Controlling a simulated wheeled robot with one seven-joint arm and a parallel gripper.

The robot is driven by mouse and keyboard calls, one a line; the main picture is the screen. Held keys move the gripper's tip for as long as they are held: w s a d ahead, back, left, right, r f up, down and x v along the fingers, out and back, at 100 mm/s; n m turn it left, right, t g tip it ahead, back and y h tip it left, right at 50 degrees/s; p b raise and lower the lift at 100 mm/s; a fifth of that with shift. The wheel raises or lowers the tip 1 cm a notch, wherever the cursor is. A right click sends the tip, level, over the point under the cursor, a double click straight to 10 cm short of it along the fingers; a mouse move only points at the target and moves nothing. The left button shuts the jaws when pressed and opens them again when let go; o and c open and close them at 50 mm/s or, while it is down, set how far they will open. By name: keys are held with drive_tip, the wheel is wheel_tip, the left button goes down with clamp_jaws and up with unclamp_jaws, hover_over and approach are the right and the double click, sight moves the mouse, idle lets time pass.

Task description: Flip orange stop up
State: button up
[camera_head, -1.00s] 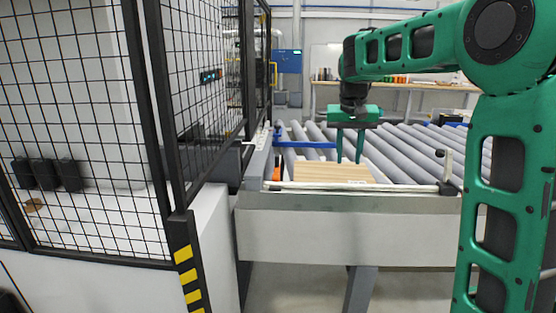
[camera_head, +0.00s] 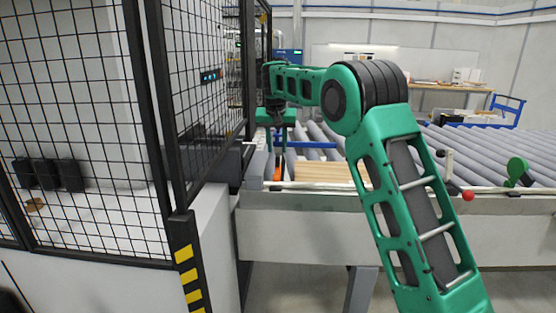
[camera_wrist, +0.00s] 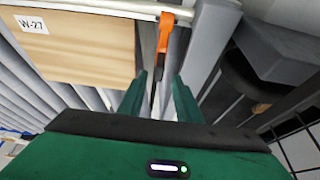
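The orange stop (camera_wrist: 163,33) shows in the wrist view as a narrow orange piece with a dark lower part, beside the wooden board's edge. In the head view only a small orange bit (camera_head: 278,173) shows at the left end of the conveyor, below my gripper (camera_head: 276,148). In the wrist view my gripper (camera_wrist: 160,88) is open, with its two green fingers apart. The stop's dark part lies in line with the gap between them, seemingly beyond the fingertips. I cannot tell whether they touch it.
A wooden board (camera_head: 322,172) lies on the grey rollers (camera_head: 450,145); its label reads W-27 in the wrist view (camera_wrist: 32,24). A pale rail runs along the board's edge. A black mesh fence (camera_head: 85,110) and a grey machine body stand close on the left.

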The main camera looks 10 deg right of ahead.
sight(278, 155)
drive_tip(key=shift+x, duration=2.9)
